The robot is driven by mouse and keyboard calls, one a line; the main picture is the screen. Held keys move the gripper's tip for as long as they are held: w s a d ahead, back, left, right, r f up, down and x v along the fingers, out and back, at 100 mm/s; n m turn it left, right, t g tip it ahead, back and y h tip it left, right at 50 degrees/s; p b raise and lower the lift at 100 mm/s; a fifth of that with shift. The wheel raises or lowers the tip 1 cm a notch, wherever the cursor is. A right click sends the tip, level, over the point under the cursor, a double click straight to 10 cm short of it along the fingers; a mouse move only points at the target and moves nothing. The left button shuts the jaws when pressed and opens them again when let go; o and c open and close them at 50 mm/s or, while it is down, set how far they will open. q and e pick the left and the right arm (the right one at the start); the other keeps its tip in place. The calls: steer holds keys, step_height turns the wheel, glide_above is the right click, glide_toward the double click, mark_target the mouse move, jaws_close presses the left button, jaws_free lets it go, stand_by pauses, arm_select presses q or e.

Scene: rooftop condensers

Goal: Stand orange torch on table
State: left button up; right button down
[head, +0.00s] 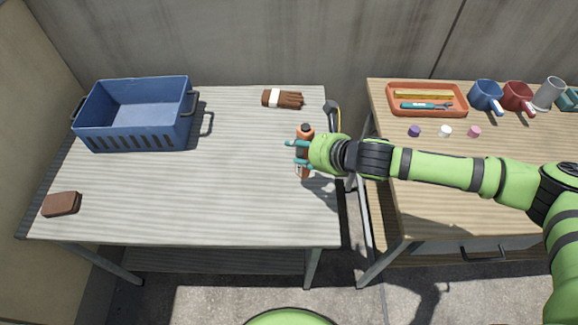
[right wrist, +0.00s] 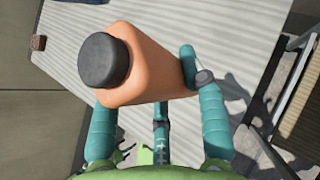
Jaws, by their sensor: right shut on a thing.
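The orange torch (head: 305,169) has a dark end that points up in the head view. My right gripper (head: 297,156) is shut around its body, over the right side of the grey slatted table (head: 220,190). In the right wrist view the torch (right wrist: 150,75) shows its black end near the camera, with teal fingers (right wrist: 158,115) on both sides of the body. The torch looks roughly upright; I cannot tell whether its lower end touches the table. My left gripper is not in view.
A blue crate (head: 135,138) stands at the table's back left, a brown block (head: 62,204) at front left. The middle is clear. A wooden table (head: 440,205) at right holds an orange tray (head: 427,113) and mugs (head: 486,97).

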step_height(320, 180, down, 6)
steer(key=s+a, duration=0.1)
steer(key=a, duration=0.1)
steer(key=shift+s+a+r, duration=0.2)
steer(key=shift+a, duration=0.1)
steer(key=shift+f, duration=0.1)
steer(key=c, duration=0.7)
jaws_free()
steer(key=v, duration=1.2)
steer(key=shift+s, duration=0.15)
